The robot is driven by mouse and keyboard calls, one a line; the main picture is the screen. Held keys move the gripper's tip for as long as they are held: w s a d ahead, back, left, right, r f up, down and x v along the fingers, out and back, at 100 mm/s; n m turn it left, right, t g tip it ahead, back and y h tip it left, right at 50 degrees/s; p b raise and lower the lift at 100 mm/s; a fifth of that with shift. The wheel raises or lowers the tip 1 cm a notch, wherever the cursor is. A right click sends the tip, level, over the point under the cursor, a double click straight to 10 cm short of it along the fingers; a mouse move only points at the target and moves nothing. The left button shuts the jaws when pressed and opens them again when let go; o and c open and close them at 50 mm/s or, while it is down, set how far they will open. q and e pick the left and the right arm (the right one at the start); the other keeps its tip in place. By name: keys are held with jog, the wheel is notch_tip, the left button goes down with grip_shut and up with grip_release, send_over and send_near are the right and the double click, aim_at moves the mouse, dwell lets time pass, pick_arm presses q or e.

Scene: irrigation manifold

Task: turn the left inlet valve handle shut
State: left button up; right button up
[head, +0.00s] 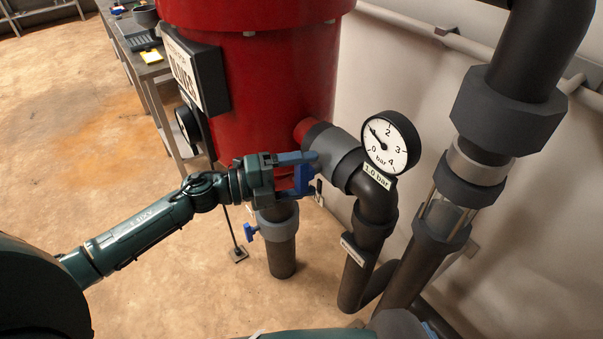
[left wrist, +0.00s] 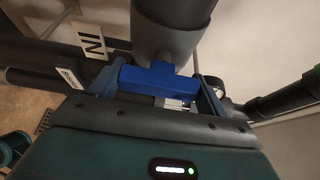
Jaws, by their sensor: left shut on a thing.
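The blue valve handle (head: 303,181) is on a grey valve body (head: 338,157) in the pipe that leaves the red tank. My left gripper (head: 300,170) reaches it from the left and is shut on it. In the left wrist view the blue handle (left wrist: 158,79) lies across the picture under the grey valve body (left wrist: 172,40), with the fingers of my left gripper (left wrist: 160,88) at its two ends. The gripper hides part of the handle in the head view.
A second small blue handle (head: 250,232) is on a lower grey valve (head: 277,225). A pressure gauge (head: 389,143) stands close right of the handle. The red tank (head: 255,80) is behind; dark pipes (head: 455,195) fill the right. The floor at left is clear.

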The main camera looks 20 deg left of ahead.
dwell(0.3)
pick_arm(q)
jog(key=o, duration=1)
pick_arm(e)
jog(key=shift+r, duration=0.1)
pick_arm(q)
jog(key=b+v, duration=0.2)
jog(key=v, duration=1.1)
jog(key=shift+a, duration=0.1)
pick_arm(e)
jog(key=shift+w+a+f+m, duration=0.15)
jog(key=shift+f+m, duration=0.25)
jog(key=shift+f, duration=0.25)
